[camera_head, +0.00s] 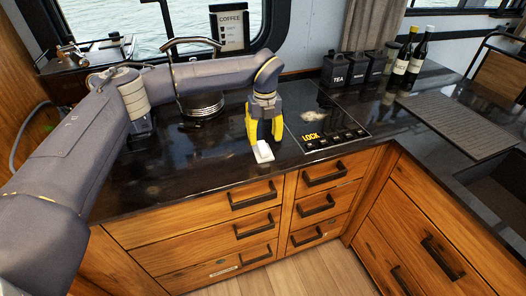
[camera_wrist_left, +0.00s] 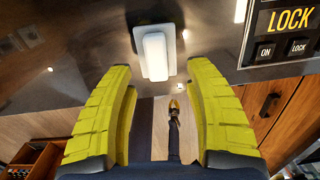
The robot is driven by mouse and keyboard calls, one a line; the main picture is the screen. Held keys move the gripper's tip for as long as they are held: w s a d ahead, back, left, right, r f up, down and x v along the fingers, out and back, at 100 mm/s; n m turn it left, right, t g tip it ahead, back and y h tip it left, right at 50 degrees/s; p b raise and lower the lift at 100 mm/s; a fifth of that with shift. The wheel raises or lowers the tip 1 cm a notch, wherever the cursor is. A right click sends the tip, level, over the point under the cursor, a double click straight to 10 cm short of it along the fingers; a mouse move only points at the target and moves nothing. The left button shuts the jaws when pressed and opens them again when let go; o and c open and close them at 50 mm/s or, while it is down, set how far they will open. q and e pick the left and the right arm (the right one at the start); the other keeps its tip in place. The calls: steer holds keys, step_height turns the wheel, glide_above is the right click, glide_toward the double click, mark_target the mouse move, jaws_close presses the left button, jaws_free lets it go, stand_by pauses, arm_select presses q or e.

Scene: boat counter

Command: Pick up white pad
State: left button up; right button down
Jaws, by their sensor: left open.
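The white pad (camera_head: 263,152) lies on the dark counter near its front edge. In the left wrist view the white pad (camera_wrist_left: 154,56) shows as a flat plate with a raised white block on it, ahead of the fingertips. My left gripper (camera_head: 265,134) points down just above and behind the pad in the head view. Its yellow fingers are apart, with nothing between them in the left wrist view (camera_wrist_left: 160,100). Whether a finger touches the pad cannot be told. My right gripper is not in view.
A black cooktop (camera_head: 326,127) marked LOCK lies right of the pad. Dark canisters (camera_head: 357,70) and bottles (camera_head: 410,62) stand at the back right. The counter (camera_head: 190,165) left of the pad is clear.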

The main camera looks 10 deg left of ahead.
mark_target(263, 146)
arm_select(q)
steer(key=shift+a+f, duration=0.15)
steer(key=shift+f, duration=1.15)
steer(key=shift+a+f, duration=0.1)
steer(key=shift+f, duration=1.2)
steer(key=shift+c, duration=0.3)
jaws_close()
